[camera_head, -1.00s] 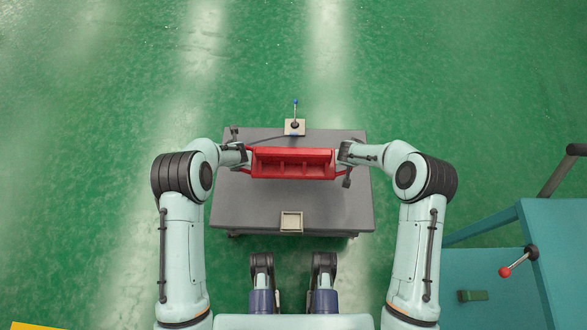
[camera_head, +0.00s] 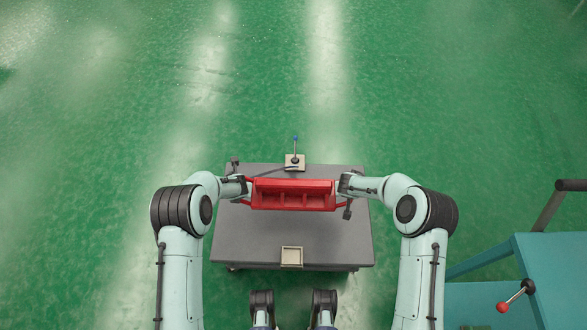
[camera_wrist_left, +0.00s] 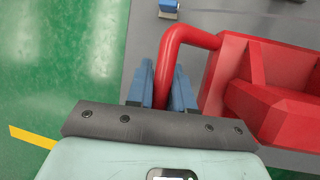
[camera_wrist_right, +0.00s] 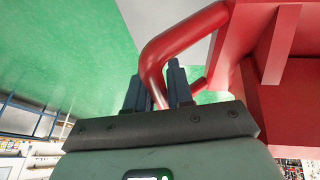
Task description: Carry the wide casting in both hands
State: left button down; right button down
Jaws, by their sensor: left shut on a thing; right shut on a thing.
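The wide red casting (camera_head: 293,186) is level in the head view, with a bar handle at each end. My left gripper (camera_head: 243,188) is shut on its left handle, and my right gripper (camera_head: 346,189) on its right handle. In the left wrist view the blue-grey fingers (camera_wrist_left: 165,88) stand either side of the red handle, with the casting's ribbed body (camera_wrist_left: 285,90) to the right. In the right wrist view the fingers (camera_wrist_right: 158,88) hold the other handle beside the body (camera_wrist_right: 280,45). The casting is over a grey table; its exact height is unclear.
The grey table (camera_head: 270,240) carries a lever on a beige base (camera_head: 295,161) at its far edge and a small beige tray (camera_head: 292,257) at its near edge. A teal bench (camera_head: 560,262) with a red-knobbed lever (camera_head: 515,297) stands at right. Open green floor lies beyond.

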pick_arm(q)
jog(key=shift+w+r, duration=0.1)
jog(key=shift+r, duration=0.2)
pick_arm(e)
jog(key=shift+w+r, duration=0.1)
jog(key=shift+r, duration=0.2)
